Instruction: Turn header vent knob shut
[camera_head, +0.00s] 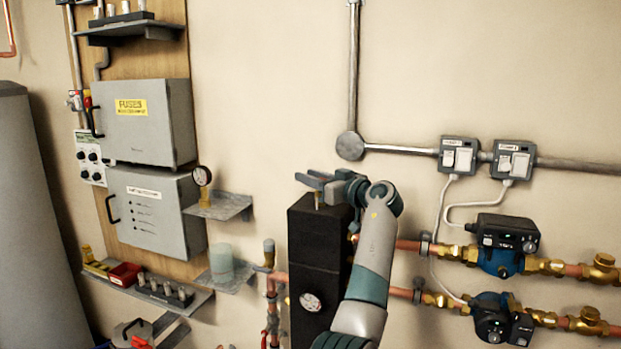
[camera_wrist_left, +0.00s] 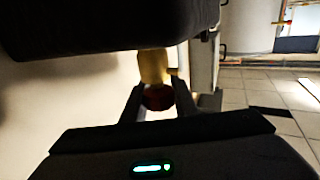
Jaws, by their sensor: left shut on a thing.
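The black header (camera_head: 305,240) stands against the wall in the head view, with a round gauge (camera_head: 312,302) on its front. My left gripper (camera_head: 312,182) is at its top, and my arm covers part of its right side. In the left wrist view a brass vent body (camera_wrist_left: 153,66) carries a dark red knob (camera_wrist_left: 158,97). The two fingers of my left gripper are on either side of the knob, shut on it. The knob's turn angle cannot be told. My right gripper is not in view.
Copper pipes with brass fittings and two pumps (camera_head: 500,243) (camera_head: 492,318) are right of the header. Small wall shelves, one with a gauge (camera_head: 202,177) and one with a pale jar (camera_head: 221,262), are on the left. The wall above my gripper is clear.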

